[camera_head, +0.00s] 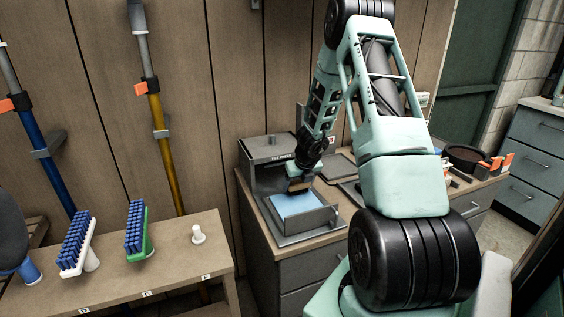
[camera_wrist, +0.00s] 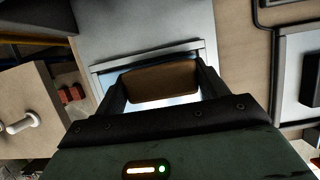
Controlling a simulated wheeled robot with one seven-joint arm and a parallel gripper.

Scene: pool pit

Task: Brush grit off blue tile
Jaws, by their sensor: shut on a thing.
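The blue tile (camera_head: 296,204) lies in a grey metal tray fixture (camera_head: 322,222) on the cabinet top. My gripper (camera_head: 300,180) is low over the back part of the tile, shut on a brown block-like brush (camera_head: 299,186). In the wrist view the brush (camera_wrist: 162,84) sits between the two fingers of my gripper (camera_wrist: 160,88) and hides most of the tile. A pale blue strip of the tile (camera_wrist: 186,99) shows beside it. I cannot tell whether the brush touches the tile, and grit is too small to make out.
A bench (camera_head: 190,249) at left holds a blue-bristled white brush (camera_head: 76,243), a green one (camera_head: 138,230) and a white knob (camera_head: 198,235). Poles hang on the wall. A dark round pan (camera_head: 466,157) and orange-handled items stand right on the cabinet. The fixture's low walls surround the tile.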

